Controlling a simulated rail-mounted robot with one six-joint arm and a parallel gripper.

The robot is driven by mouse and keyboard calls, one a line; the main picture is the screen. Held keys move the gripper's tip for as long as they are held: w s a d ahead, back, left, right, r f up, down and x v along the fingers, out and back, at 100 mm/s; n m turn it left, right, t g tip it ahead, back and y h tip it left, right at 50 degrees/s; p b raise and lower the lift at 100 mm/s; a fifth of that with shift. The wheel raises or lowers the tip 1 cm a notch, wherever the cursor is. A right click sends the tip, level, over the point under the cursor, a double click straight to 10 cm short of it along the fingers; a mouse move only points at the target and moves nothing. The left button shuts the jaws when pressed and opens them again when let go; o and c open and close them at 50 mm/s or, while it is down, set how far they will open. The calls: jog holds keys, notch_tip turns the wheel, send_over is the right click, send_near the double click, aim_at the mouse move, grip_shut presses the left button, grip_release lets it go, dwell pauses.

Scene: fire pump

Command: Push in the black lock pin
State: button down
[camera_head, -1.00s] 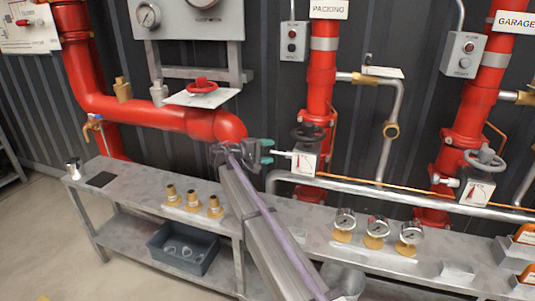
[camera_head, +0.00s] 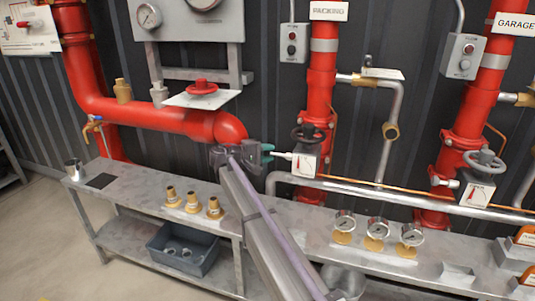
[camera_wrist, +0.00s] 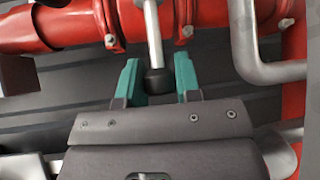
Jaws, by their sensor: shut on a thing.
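A bright metal rod with a black knob end (camera_wrist: 157,82), which I take for the black lock pin, runs down from the red pipework in the wrist view. My gripper (camera_wrist: 156,68) has one teal finger on each side of it and is shut on it, with the black end between the fingers. In the head view my gripper (camera_head: 268,152) is at the left end of the rod (camera_head: 285,155), which sticks out left from the white indicator box (camera_head: 305,160) on the PACKING pipe. The black end is mostly hidden there.
A dark handwheel (camera_head: 308,134) sits just above the indicator box. The red PACKING pipe (camera_head: 320,90) stands behind, and a horizontal silver pipe (camera_head: 350,187) runs below. The grey bench (camera_head: 140,180) carries brass fittings (camera_head: 193,202) and several gauges (camera_head: 377,228).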

jog(key=d, duration=0.1)
jog(key=s+d, duration=0.1)
jog(key=d, duration=0.1)
jog(key=shift+d, duration=0.15)
jog(key=c, duration=0.8)
grip_release()
jog(key=p+v, duration=0.1)
jog(key=v, duration=0.9)
jog(key=shift+s+a, duration=0.15)
jog(key=shift+a, duration=0.15)
